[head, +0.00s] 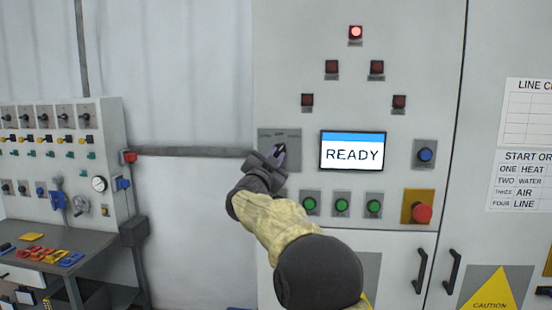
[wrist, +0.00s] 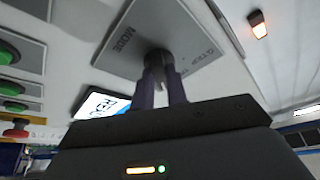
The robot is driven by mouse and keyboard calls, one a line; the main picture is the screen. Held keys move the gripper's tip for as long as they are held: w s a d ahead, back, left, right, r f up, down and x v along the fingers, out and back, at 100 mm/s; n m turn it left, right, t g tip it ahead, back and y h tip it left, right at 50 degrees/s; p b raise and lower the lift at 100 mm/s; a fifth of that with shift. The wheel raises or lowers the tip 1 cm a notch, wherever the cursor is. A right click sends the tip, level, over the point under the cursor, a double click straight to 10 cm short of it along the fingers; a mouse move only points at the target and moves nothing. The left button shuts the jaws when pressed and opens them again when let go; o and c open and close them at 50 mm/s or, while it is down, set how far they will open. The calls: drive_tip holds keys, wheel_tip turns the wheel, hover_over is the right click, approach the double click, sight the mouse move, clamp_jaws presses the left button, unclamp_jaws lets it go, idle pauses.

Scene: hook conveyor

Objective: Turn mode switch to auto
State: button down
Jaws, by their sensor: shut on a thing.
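The mode switch is a dark knob on a grey plate (head: 270,134) at the left of the cabinet's control panel. In the wrist view the plate (wrist: 125,40) carries the word MODE and a second label that is only partly readable. My gripper (head: 279,153) is at the plate, and its two fingers (wrist: 163,88) are shut on the knob (wrist: 158,60). The fingers and the gripper body hide most of the knob, so I cannot tell which position it points to.
The screen (head: 352,152) right of the switch reads READY. Green buttons (head: 342,204) sit below it, and a red emergency button (head: 422,213) and a blue button (head: 425,154) are to the right. A red lamp (head: 355,32) is lit above. A workbench (head: 95,268) stands at the left.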

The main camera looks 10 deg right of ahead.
drive_tip(key=shift+a+m+g+h, duration=0.1)
drive_tip(key=shift+m+g+h, duration=0.35)
drive_tip(key=shift+m, duration=0.95)
drive_tip(key=c, duration=1.4)
unclamp_jaws()
drive_tip(key=shift+g, duration=0.25)
drive_tip(key=b+v, duration=0.5)
drive_tip(key=v, duration=1.2)
drive_tip(key=shift+s+b, duration=0.2)
drive_tip(key=shift+b, duration=0.15)
drive_tip(key=shift+a+f, duration=0.1)
